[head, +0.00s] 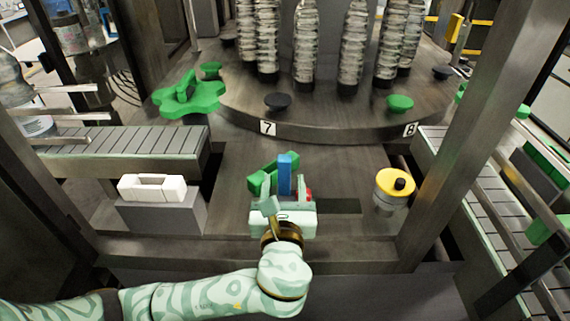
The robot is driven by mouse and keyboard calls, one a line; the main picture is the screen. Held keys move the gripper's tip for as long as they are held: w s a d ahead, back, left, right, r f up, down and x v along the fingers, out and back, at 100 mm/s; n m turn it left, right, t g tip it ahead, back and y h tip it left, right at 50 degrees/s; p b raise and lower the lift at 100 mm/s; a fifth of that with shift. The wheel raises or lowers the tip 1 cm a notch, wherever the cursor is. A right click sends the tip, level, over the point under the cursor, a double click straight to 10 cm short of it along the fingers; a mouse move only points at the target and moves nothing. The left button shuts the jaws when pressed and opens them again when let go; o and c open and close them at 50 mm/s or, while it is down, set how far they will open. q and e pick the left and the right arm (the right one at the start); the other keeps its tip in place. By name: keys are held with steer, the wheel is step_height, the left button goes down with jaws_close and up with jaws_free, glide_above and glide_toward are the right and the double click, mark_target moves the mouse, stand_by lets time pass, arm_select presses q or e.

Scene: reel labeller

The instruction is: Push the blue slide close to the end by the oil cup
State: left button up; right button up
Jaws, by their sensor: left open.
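The blue slide (285,172) stands upright as a narrow block on the dark deck, in the middle of the head view. The oil cup (393,188), yellow with a black knob on top, stands on the deck to the right, clearly apart from the slide. My left gripper (287,200) is open just in front of the blue slide, and its body hides the slide's lower part. I cannot tell whether a finger touches the slide. My right gripper is not in view.
A green part (262,178) is close to the slide's left. A white block (152,188) sits on a grey box at left. Behind is a round table (340,122) with bottles. A slanting post (470,120) stands right of the oil cup. Some deck between slide and cup is clear.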

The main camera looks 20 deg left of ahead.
mark_target(284, 157)
arm_select(q)
steer(key=b+x, duration=0.1)
steer(key=x, duration=0.1)
steer(key=b+x, duration=0.2)
steer(key=x, duration=0.1)
steer(key=b+x, duration=0.1)
steer(key=x, duration=0.2)
steer(key=shift+w+f+b, duration=0.15)
steer(key=shift+f+b, duration=0.15)
steer(key=shift+w+a+r, duration=0.15)
steer(key=shift+w, duration=0.15)
steer(key=shift+r, duration=0.1)
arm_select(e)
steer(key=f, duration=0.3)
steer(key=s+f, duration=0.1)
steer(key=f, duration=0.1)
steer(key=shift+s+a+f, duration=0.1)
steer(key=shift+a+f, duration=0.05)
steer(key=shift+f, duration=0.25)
